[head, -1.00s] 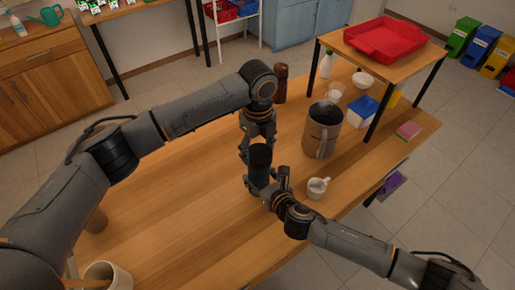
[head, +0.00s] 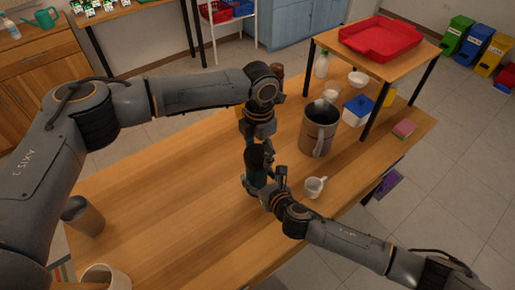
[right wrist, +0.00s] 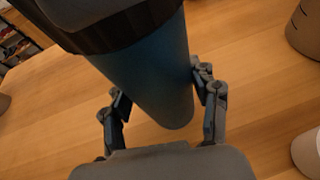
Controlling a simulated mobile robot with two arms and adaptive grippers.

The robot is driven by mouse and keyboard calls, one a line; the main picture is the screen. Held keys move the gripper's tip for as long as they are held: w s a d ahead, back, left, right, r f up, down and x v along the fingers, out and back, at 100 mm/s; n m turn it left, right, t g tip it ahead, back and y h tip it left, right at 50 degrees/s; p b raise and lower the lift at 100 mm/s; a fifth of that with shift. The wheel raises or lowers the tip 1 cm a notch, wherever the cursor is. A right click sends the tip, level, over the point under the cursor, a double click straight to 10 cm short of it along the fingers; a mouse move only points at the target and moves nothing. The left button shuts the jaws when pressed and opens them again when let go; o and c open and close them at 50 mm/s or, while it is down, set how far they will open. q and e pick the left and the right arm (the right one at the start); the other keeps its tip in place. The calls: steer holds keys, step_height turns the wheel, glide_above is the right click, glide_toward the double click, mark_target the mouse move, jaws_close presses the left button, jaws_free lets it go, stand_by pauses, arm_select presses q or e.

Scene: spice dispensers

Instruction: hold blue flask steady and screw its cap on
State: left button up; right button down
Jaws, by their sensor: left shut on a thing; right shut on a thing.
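The blue flask (right wrist: 160,75) stands upright on the table, its lower body dark in the head view (head: 256,179). A wide black cap (head: 258,158) is at its top; it also shows ribbed in the right wrist view (right wrist: 125,28). My right gripper (head: 268,184) is shut around the flask body from the near side, one finger on each side in the right wrist view (right wrist: 160,100). My left gripper (head: 259,148) comes down from above and is shut on the cap. I cannot tell how far the cap is threaded.
A large grey mug (head: 318,130) and a small white cup (head: 315,186) stand to the right. A raised shelf with a red tray (head: 385,38) is at the back right. A brown cup (head: 84,217) and a pale mug (head: 105,277) are at the left. The table's middle left is clear.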

stand_by(0.4)
arm_select(q)
steer(key=o, duration=1)
steer(key=shift+a, duration=0.1)
steer(key=shift+c, duration=0.2)
steer(key=shift+a+r, duration=0.1)
steer(key=shift+r, duration=2.1)
steer(key=shift+c, duration=0.3)
